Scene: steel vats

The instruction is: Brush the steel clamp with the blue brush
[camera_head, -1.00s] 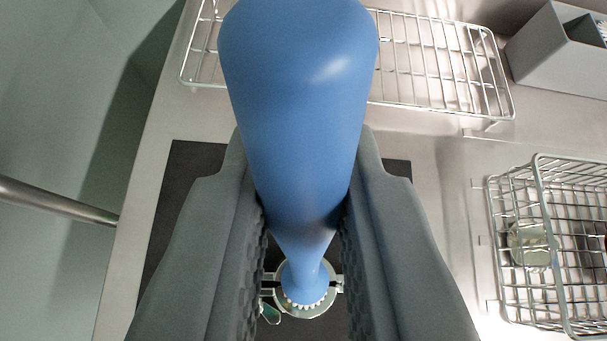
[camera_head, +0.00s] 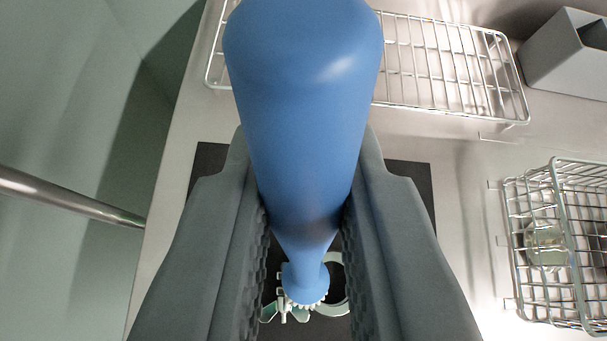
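The blue brush (camera_head: 300,110) fills the middle of the view, its thick handle toward me and its head with white bristles pointing down and away. My gripper (camera_head: 304,235) is shut on the brush handle, one grey finger on each side. The steel clamp (camera_head: 333,308) is a ring with a hinge and a wing nut, lying on the black mat (camera_head: 408,178). The brush head is over the clamp's left part and hides some of it. I cannot tell whether the bristles touch it.
A wire rack (camera_head: 450,70) lies at the back. A wire basket (camera_head: 560,200) with a round metal part (camera_head: 545,243) inside stands at the right. A grey box (camera_head: 565,60) is at the far right back. A steel rail (camera_head: 75,198) runs at the left, beyond the bench edge.

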